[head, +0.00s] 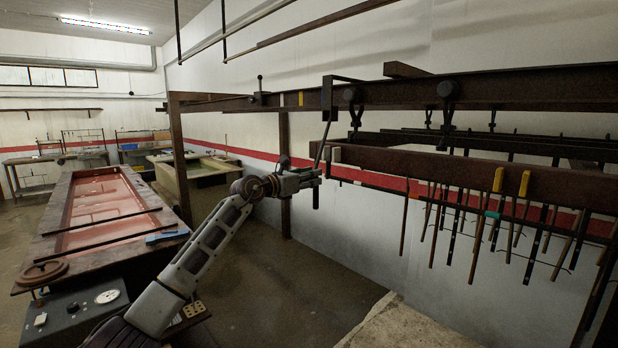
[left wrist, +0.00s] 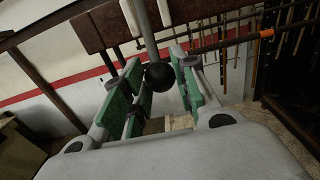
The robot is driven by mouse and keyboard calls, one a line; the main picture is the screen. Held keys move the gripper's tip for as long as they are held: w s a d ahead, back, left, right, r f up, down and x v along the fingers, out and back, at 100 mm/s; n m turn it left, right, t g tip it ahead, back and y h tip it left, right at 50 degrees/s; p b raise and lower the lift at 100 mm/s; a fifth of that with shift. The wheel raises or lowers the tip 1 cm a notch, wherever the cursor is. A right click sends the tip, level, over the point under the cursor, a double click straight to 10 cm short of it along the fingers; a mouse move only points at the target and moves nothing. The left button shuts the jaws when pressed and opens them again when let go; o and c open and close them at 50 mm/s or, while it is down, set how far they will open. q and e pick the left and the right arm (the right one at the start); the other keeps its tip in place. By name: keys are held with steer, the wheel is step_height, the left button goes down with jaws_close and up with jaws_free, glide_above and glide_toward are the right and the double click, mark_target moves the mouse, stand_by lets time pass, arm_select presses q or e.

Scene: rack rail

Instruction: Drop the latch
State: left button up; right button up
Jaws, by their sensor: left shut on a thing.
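My left gripper (head: 316,176) is at the lower end of a thin hanging rod (head: 326,135) below the dark upper rail (head: 440,90). In the left wrist view the rod (left wrist: 148,38) comes down between my green-padded fingers (left wrist: 160,88) and ends in a black ball knob (left wrist: 160,75). My left gripper is shut on this rod handle; the exact contact is hard to see. A short upright lever with a dark knob (head: 260,83) stands on the rail further left. Which of these parts is the latch is not clear. My right gripper is not in view.
A brown beam (head: 400,163) carrying several hanging rods (head: 475,245) hangs from black hooks (head: 447,95) just right of my gripper. A rusty post (head: 180,160) and a tank with a reddish inside (head: 52,225) are at left. Open floor (head: 270,290) lies below.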

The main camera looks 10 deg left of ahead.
arm_select(q)
steer(key=shift+w+f, duration=0.1)
steer(key=shift+f, duration=0.05)
steer(key=shift+w+d+f, duration=0.2)
steer(key=shift+w+d, duration=0.25)
steer(key=shift+w, duration=0.05)
steer(key=shift+w+d+f, duration=0.15)
steer(key=shift+w+d, duration=0.3)
steer(key=shift+w, duration=0.05)
steer(key=shift+w+d+f+p, duration=0.2)
steer(key=shift+w+d+p, duration=0.15)
steer(key=shift+w, duration=0.2)
steer(key=shift+w+d, duration=0.1)
steer(key=x, duration=0.4)
